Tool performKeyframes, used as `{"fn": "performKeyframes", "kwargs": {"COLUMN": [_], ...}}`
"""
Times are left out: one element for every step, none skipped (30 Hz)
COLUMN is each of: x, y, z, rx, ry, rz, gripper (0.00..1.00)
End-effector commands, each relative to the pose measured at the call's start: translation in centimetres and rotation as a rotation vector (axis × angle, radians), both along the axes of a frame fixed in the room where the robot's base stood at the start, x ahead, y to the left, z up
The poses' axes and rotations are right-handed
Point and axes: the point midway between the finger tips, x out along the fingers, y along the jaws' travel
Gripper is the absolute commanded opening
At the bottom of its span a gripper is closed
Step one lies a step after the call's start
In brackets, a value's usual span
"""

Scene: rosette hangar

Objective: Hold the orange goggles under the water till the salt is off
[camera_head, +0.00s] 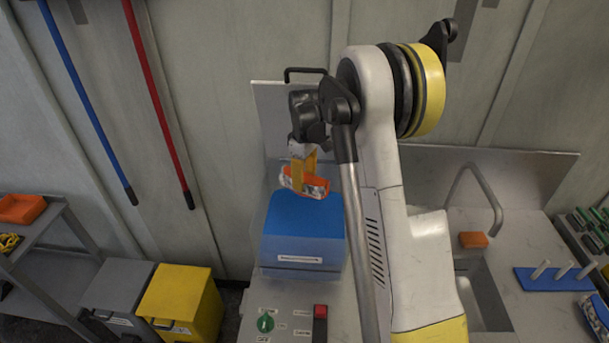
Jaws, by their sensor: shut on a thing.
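My gripper (303,172) points down at the centre of the head view. It is shut on the orange goggles (318,187), which show whitish patches on their front. The goggles hang above the back part of a blue-topped box (300,225) with a white label; the exact height gap cannot be told. The curved metal tap (477,182) stands to the right, behind my arm, over a sink basin (488,295). The goggles are well to the left of the tap. I see no running water; my arm hides part of the basin.
An orange block (473,240) lies by the tap, and a blue peg board (553,279) stands right of the sink. A panel has a green knob (266,322) and a red switch (320,312). Grey (117,285) and yellow bins (180,290) stand left. A black handle (305,71) projects behind my gripper.

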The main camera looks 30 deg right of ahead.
Motion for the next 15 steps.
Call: {"fn": "performKeyframes", "kwargs": {"x": [0.0,0.0,0.0,0.0,0.0,0.0,0.0,0.0,0.0,0.0,0.0,0.0,0.0,0.0,0.0], "y": [0.0,0.0,0.0,0.0,0.0,0.0,0.0,0.0,0.0,0.0,0.0,0.0,0.0,0.0,0.0], "z": [-1.0,-1.4,-1.9,-2.3,-2.7,-3.2,-3.6,-4.0,-4.6,-5.0,-5.4,-5.9,-6.3,-6.6,-7.2], "rx": [0.000,0.000,0.000,0.000,0.000,0.000,0.000,0.000,0.000,0.000,0.000,0.000,0.000,0.000,0.000], "ry": [0.000,0.000,0.000,0.000,0.000,0.000,0.000,0.000,0.000,0.000,0.000,0.000,0.000,0.000,0.000], "rz": [0.000,0.000,0.000,0.000,0.000,0.000,0.000,0.000,0.000,0.000,0.000,0.000,0.000,0.000,0.000], "gripper": [0.15,0.15,0.15,0.15,0.15,0.15,0.15,0.15,0.15,0.15,0.15,0.15,0.15,0.15,0.15]}}
